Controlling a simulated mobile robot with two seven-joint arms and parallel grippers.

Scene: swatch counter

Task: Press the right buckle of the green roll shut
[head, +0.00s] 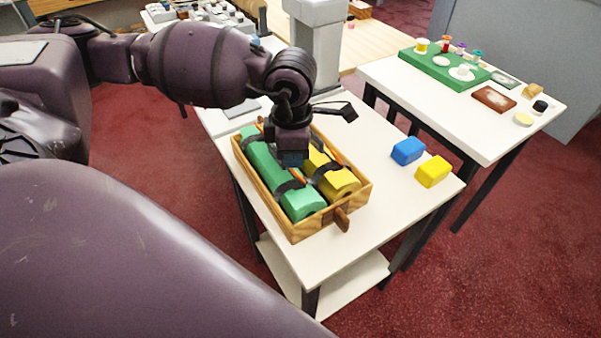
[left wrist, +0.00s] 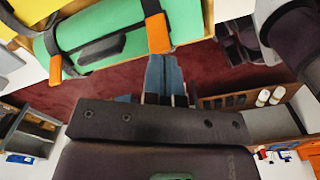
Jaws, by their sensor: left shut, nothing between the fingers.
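The green roll (head: 277,178) lies in a wooden tray (head: 296,232) beside a yellow roll (head: 340,182), with dark straps across it. In the left wrist view the green roll (left wrist: 100,24) is at the top left. It shows two orange buckle parts, one at the right (left wrist: 158,33) and one at the left (left wrist: 55,70). My left gripper (head: 293,160) is shut and empty, pointing down over the tray between the rolls. Its blue fingers (left wrist: 165,68) show just below the right orange part; I cannot tell whether they touch. Whether either buckle is latched is unclear. My right gripper is not in view.
A blue block (head: 408,151) and a yellow block (head: 434,171) stand on the white table (head: 385,205) right of the tray. A second table at the right holds a green board (head: 440,68) with small items. The table's front right is clear.

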